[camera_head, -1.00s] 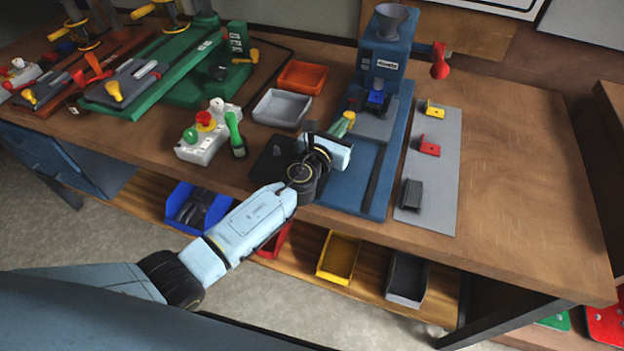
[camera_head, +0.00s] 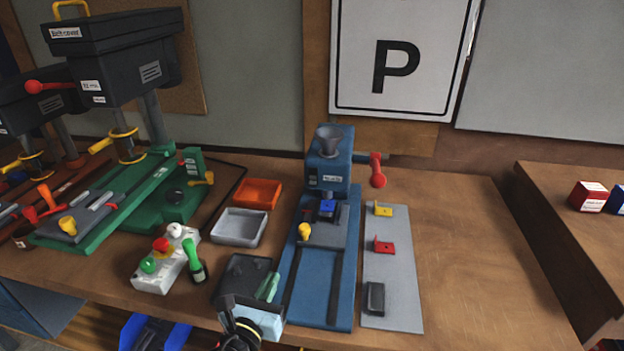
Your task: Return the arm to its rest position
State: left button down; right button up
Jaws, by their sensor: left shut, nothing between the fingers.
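My left gripper (camera_head: 268,287) shows at the bottom centre, its pale blue body and dark wrist joint cut by the lower picture edge. Its greenish fingers are shut and empty. They are in front of a dark tray (camera_head: 240,273) and left of the blue press (camera_head: 322,285), seemingly apart from both. Most of my left arm is out of the picture.
A grey tray (camera_head: 239,227), an orange tray (camera_head: 257,193), a white button box (camera_head: 165,262) and a green-handled tool (camera_head: 195,262) stand to the left. A grey strip (camera_head: 393,280) with several small parts lies right of the press. The wooden bench (camera_head: 475,270) is clear further right.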

pick_arm(q)
jog(key=a+n+y, duration=0.1)
jog(key=n, duration=0.2)
jog(key=s+a+n+y, duration=0.1)
jog(key=a+n, duration=0.1)
jog(key=n, duration=0.1)
jog(key=s+a+n+y, duration=0.1)
jog(key=a+n+y, duration=0.1)
jog(key=n, duration=0.1)
jog(key=shift+s+r+g, duration=0.15)
jog(key=shift+r+g, duration=0.1)
jog(key=shift+g, duration=0.15)
jog(key=s+a+f+n+g+y, duration=0.1)
jog(key=s+a+f+n+g, duration=0.2)
jog(key=s+n, duration=0.55)
jog(key=s+a+f+n+g+y, duration=0.15)
jog(key=s+a+n+g, duration=0.35)
jog(key=n, duration=0.7)
jog(key=s+d+n+g+h, duration=0.35)
jog(key=s+n+g, duration=0.2)
jog(key=s, duration=0.55)
notch_tip(320, 180, down, 27)
jog(key=s+b, duration=0.2)
jog(key=s+a+f+g+b, duration=0.2)
jog(key=s+a+f, duration=0.1)
jog(key=s+f, duration=1.3)
jog(key=shift+f+y, duration=0.3)
jog(key=shift+f, duration=0.2)
